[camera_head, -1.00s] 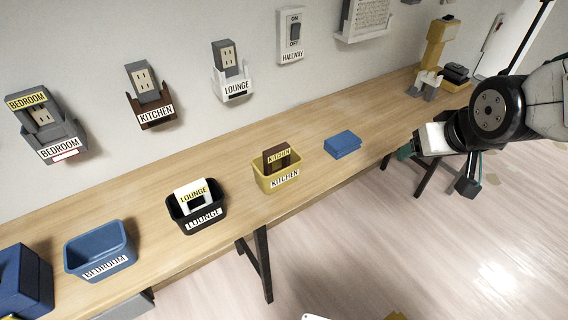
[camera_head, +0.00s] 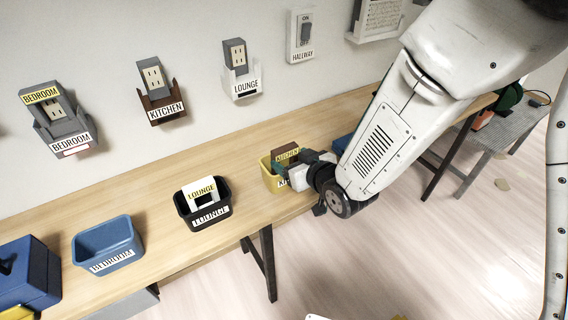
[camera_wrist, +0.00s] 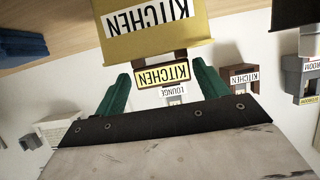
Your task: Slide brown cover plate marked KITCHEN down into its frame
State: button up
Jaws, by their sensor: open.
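The brown cover plate (camera_head: 284,149), with a yellow KITCHEN label, stands partly inside a yellow bin (camera_head: 265,170) marked KITCHEN on the table. In the inverted wrist view the plate (camera_wrist: 140,85) shows between the two green fingers of my gripper (camera_wrist: 162,70). In the head view my gripper (camera_head: 281,169) is at the bin, partly covering its label. My gripper is open, with a finger to either side of the plate. The brown wall frame (camera_head: 154,118) marked KITCHEN has an open top, with a bare grey outlet (camera_head: 151,77) above it.
A black bin (camera_head: 181,208) holds a white LOUNGE plate (camera_head: 202,184). An empty blue BEDROOM bin (camera_head: 108,242) and a dark blue box (camera_head: 30,275) stand left. The LOUNGE frame (camera_head: 241,88) and covered BEDROOM unit (camera_head: 66,134) flank the KITCHEN frame.

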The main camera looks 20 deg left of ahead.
aim_at(287, 157)
jog(key=x, duration=0.4)
jog(key=shift+w+a+f, duration=0.15)
jog(key=shift+a+f, duration=0.05)
jog(key=shift+f, duration=0.1)
jog(key=c, duration=0.6)
jog(key=shift+r, duration=0.1)
jog(key=shift+c, duration=0.2)
